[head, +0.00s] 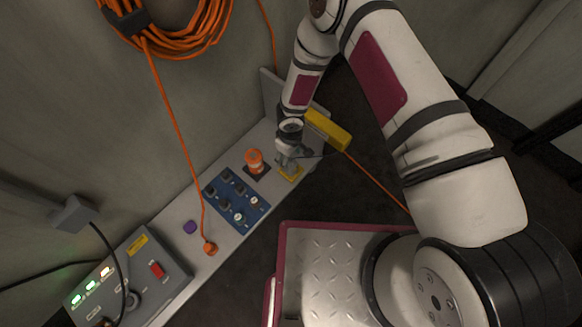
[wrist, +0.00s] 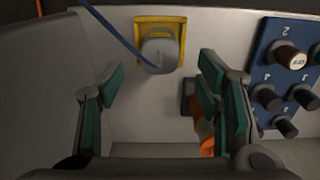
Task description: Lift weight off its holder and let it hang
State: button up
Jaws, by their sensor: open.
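The weight (wrist: 160,55) is a grey rounded block seated at a yellow square holder (wrist: 144,23) in the wrist view. A dark blue cord (wrist: 115,32) runs to it from the upper left. In the head view the yellow holder (head: 291,173) shows at the far end of a grey shelf, with my gripper (head: 288,160) over it. My arm and gripper hide most of the weight there. In the wrist view my gripper (wrist: 162,82) is open, its green-padded fingers spread to either side below the weight. Nothing is between the pads.
An orange cylinder (head: 254,158) stands close beside the holder; its orange part (wrist: 206,138) is partly behind my right finger. A blue knob panel (head: 236,201) lies beyond it. A yellow box (head: 328,130) with an orange cable is near my wrist.

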aim_at(291, 163)
notch_tip(291, 163, down, 5)
jog(key=b, duration=0.2)
jog(key=shift+s+d+f+b, duration=0.1)
jog(key=shift+b, duration=0.2)
grip_shut()
